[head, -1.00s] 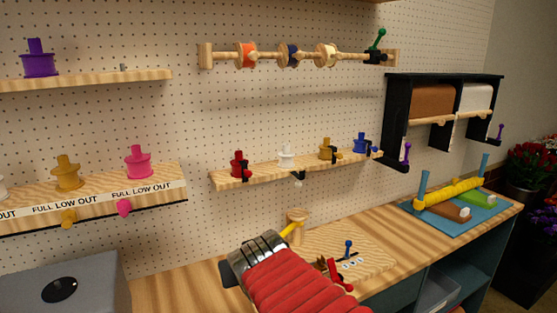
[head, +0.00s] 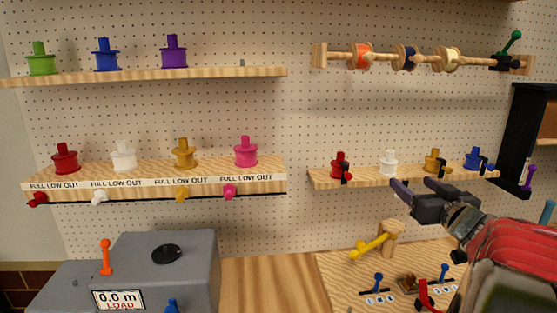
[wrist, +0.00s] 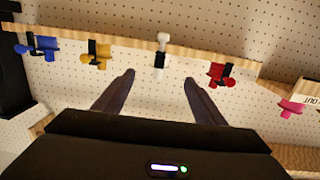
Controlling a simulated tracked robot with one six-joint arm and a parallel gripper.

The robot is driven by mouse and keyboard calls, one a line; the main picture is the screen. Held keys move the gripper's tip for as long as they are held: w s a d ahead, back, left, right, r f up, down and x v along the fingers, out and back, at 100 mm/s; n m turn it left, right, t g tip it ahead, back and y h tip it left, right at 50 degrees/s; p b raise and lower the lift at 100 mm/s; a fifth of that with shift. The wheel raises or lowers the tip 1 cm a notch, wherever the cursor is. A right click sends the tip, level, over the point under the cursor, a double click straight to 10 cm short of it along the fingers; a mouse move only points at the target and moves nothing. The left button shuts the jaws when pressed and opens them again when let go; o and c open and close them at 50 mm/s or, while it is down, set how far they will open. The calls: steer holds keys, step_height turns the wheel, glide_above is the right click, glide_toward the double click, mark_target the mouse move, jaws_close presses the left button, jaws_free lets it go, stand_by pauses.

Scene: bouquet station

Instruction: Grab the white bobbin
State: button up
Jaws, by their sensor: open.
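A white bobbin (head: 388,163) stands upright on the short right-hand shelf, between a red bobbin (head: 340,164) and a yellow one (head: 433,160). In the wrist view it (wrist: 162,42) shows near the top middle, beyond the fingertips. Another white bobbin (head: 123,156) stands on the labelled left shelf. My gripper (head: 414,187) is open and empty, appearing just below and right of the right-shelf white bobbin in the head view. In the wrist view its fingers (wrist: 160,78) are spread, with the white bobbin lined up between them but apart.
A blue bobbin (head: 473,158) stands at the shelf's right end, and small black fittings sit by several bobbins. A wooden post with a yellow lever (head: 368,246) rises from the bench below. A grey machine (head: 190,270) is at lower left.

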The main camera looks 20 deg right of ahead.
mark_target(393, 168)
steer(key=shift+s+d+r+y, duration=0.15)
steer(key=shift+s+r+y, duration=0.15)
steer(key=shift+y, duration=0.1)
steer(key=shift+x, duration=4.25)
steer(key=shift+w+r, duration=0.1)
steer(key=shift+w, duration=0.05)
steer(key=shift+x, duration=2.5)
steer(key=shift+d, duration=0.1)
steer(key=shift+c, duration=0.3)
steer(key=c, duration=1.1)
